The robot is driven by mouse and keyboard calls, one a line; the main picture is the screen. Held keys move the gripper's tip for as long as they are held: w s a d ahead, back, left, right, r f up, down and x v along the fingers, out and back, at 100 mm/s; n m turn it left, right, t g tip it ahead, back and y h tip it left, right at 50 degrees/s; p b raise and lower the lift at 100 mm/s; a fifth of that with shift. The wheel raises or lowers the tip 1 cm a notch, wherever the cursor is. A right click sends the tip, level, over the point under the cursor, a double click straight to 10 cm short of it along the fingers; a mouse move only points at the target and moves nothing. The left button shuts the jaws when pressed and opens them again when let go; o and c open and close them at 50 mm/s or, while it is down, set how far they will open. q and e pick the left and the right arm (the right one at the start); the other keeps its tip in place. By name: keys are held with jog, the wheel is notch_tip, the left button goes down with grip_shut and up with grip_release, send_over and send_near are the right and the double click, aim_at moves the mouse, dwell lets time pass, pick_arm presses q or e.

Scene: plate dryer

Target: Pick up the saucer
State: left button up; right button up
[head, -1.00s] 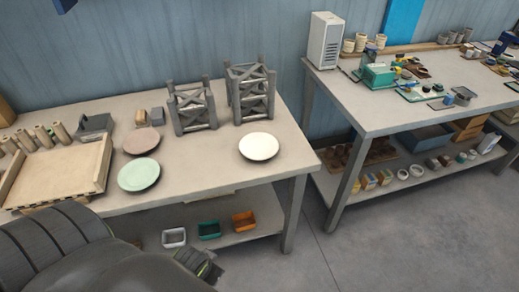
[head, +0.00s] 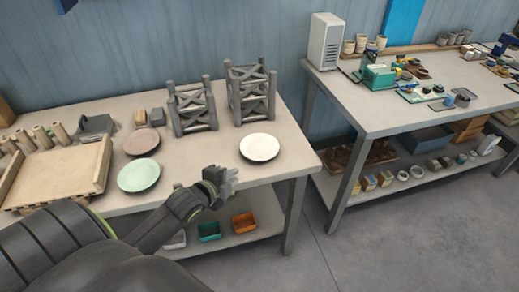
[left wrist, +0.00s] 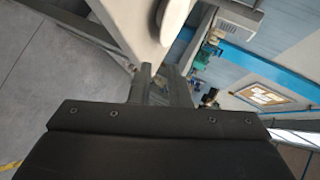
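A round white saucer (head: 259,147) lies flat near the right end of the left table. A green saucer (head: 138,175) and a pinkish-brown saucer (head: 141,142) lie further left on the same table. My left gripper (head: 229,183) is empty at the table's front edge, in front of and to the left of the white saucer, not touching it. In the left wrist view its two fingers (left wrist: 162,82) show a gap between them. A pale rounded edge, likely the white saucer (left wrist: 172,20), shows beyond them. My right gripper is not in view.
Two grey racks (head: 192,108) (head: 250,94) stand behind the saucers. A wooden tray (head: 60,172) sits at the left. Small bins, one orange (head: 244,222), stand on the lower shelf. A second table (head: 390,115) with tools is at the right. Tabletop around the white saucer is clear.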

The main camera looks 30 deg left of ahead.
pick_arm(q)
jog(key=p, duration=0.1)
send_near(259, 160)
jog(key=x, duration=0.5)
jog(key=shift+f, duration=0.2)
jog(key=shift+w+f+p, duration=0.15)
jog(key=shift+w+p, duration=0.3)
jog(key=shift+w, duration=0.15)
jog(key=shift+x, duration=2.1)
jog(key=shift+c, duration=0.5)
grip_shut()
